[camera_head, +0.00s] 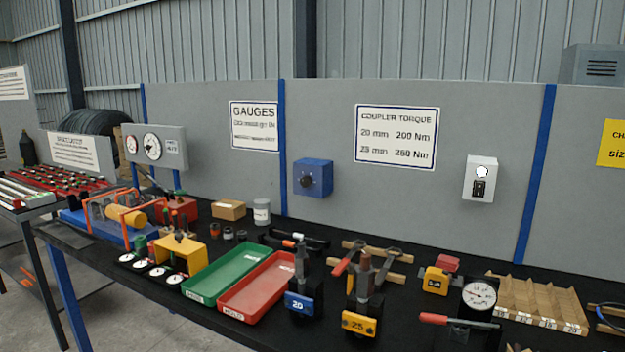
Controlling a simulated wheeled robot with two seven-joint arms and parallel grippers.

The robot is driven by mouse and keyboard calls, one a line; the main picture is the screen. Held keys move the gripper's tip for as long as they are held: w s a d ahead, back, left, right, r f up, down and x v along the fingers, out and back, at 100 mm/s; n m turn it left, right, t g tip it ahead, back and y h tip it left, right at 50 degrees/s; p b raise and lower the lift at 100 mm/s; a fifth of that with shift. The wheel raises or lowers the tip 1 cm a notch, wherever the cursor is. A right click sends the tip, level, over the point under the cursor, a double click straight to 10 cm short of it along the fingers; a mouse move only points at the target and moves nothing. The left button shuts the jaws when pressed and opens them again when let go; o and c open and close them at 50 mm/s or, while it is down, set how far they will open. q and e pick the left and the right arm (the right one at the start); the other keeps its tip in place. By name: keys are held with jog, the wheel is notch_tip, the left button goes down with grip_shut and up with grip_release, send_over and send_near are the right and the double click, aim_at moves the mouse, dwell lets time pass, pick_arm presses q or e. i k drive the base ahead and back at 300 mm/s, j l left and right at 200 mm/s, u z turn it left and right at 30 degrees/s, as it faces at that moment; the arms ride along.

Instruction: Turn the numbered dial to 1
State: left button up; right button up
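A blue box (321,166) is mounted on the grey back panel, left of the middle of the view. A round black dial knob (306,181) sits on its front face. The numbers around the knob and its pointer are too small to read, so I cannot tell its setting. Neither of my grippers shows in the head view, and nothing is touching the knob.
A black-topped bench (400,290) runs below the panel. Green (225,272) and red (262,287) trays and tools labelled 20 (299,305) and 25 (358,323) stand in front. A white switch box (480,179) hangs right. The panel around the blue box is clear.

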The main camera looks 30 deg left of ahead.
aim_at(306, 181)
jog(key=i+j, duration=0.1)
jog(key=j, duration=0.3)
jog(key=i+j, duration=0.1)
jog(key=j, duration=0.7)
jog(key=i+j, duration=0.15)
jog(key=j, duration=0.25)
jog(key=u, duration=0.05)
